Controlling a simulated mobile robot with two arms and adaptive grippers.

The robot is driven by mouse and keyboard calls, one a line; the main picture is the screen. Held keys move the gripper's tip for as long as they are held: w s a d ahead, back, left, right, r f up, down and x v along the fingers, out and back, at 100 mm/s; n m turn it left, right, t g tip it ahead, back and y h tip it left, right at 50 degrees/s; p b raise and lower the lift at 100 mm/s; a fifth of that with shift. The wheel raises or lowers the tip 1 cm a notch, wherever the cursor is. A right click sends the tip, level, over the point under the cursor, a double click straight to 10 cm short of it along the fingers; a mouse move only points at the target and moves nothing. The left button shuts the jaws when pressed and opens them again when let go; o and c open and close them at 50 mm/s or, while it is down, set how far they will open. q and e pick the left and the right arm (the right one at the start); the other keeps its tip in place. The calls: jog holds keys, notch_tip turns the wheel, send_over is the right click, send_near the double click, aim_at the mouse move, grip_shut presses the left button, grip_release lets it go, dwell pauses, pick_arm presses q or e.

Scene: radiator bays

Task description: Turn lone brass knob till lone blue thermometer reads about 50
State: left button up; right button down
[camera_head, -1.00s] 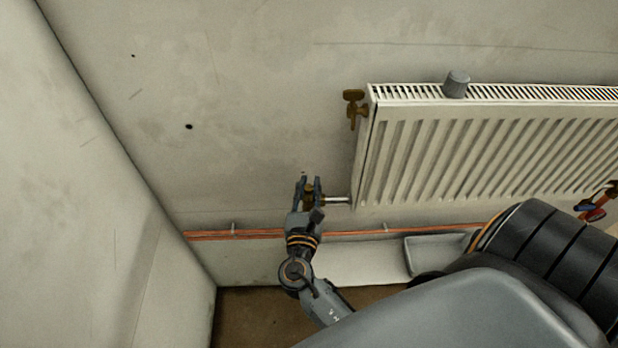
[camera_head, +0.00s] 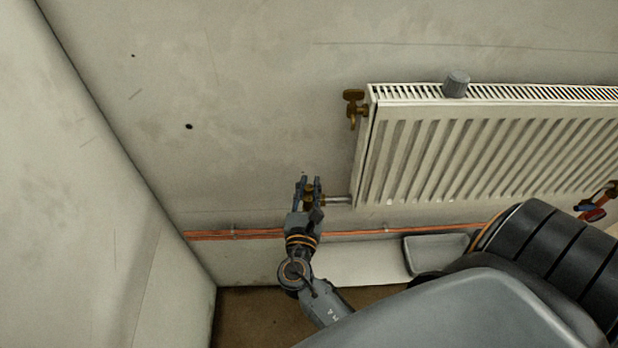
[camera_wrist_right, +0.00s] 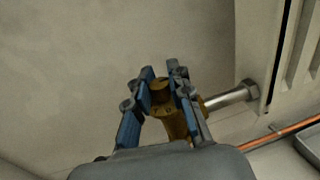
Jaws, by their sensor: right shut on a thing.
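A brass knob (camera_wrist_right: 160,90) sits on a brass valve body (camera_wrist_right: 174,124) at the lower left of the radiator, joined to it by a short silver pipe (camera_head: 338,200). My right gripper (camera_head: 309,184) is shut on the knob. In the right wrist view its fingers (camera_wrist_right: 161,88) stand on both sides of the knob. The fingers hide part of the knob, so any marks on it are hard to read. I cannot make out a blue thermometer in either view. My left gripper is not in view.
A white radiator (camera_head: 480,150) fills the right, with a grey cylinder (camera_head: 455,85) on top and a brass fitting (camera_head: 354,106) at its upper left. Copper pipes (camera_head: 260,233) run low along the wall. A grey tray (camera_head: 430,252) lies below.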

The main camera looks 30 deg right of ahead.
jog(key=shift+a+f, duration=0.1)
jog(key=shift+f, duration=0.05)
jog(key=c, duration=1.2)
grip_release()
jog(key=shift+s, duration=0.1)
jog(key=v, duration=0.7)
jog(key=shift+a, duration=0.2)
jog(key=shift+s, duration=0.1)
